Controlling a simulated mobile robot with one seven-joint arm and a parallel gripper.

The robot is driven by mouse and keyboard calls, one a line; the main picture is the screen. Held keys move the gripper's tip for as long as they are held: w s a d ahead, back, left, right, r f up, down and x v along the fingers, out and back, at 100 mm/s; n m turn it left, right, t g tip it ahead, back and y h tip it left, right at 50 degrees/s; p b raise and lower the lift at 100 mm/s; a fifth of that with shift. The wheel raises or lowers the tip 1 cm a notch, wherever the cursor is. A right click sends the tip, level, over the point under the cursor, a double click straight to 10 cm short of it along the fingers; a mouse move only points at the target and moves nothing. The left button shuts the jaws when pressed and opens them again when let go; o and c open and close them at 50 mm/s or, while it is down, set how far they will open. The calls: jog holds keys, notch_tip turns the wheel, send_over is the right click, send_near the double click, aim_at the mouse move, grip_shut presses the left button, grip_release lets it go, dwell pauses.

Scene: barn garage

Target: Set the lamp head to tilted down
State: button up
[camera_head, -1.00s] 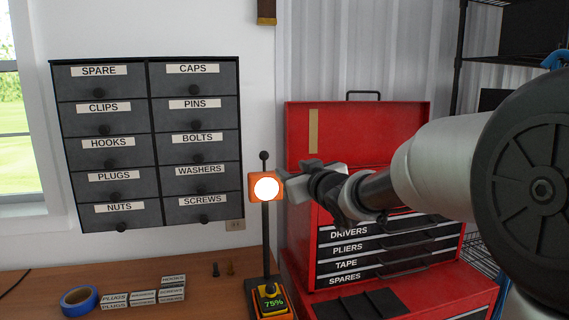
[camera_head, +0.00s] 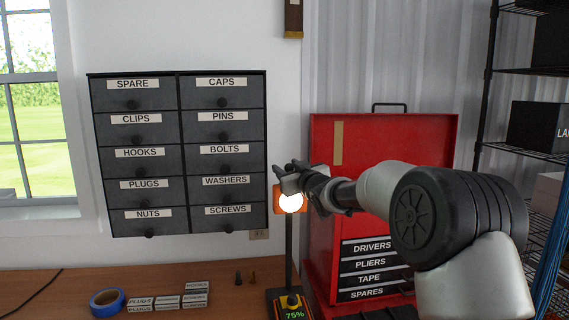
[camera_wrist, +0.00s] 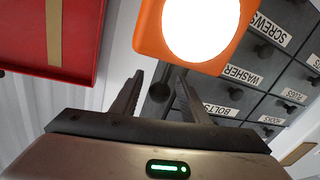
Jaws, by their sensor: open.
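The lamp has an orange square head (camera_head: 278,205) with a bright white round light (camera_head: 291,203), on a dark upright pole (camera_head: 289,250). The light faces the head camera, with no clear downward tilt. My gripper (camera_head: 286,170) is open and overlaps the upper edge of the lamp head, hiding the pole's top. In the wrist view my two fingers (camera_wrist: 160,84) are apart. The orange head (camera_wrist: 149,38) lies just beyond the fingertips, not between them. A dark round knob (camera_wrist: 159,91) shows between the fingers; I cannot tell whether it tops the pole.
The lamp's base (camera_head: 291,304) reads 75% on the wooden bench (camera_head: 60,283). A red tool chest (camera_head: 385,150) stands close on the right. Labelled drawers (camera_head: 180,150) hang behind on the left. Blue tape (camera_head: 107,302) and small labelled boxes (camera_head: 168,302) lie on the bench.

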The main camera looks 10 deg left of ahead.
jog(key=shift+x, duration=1.25)
grip_shut()
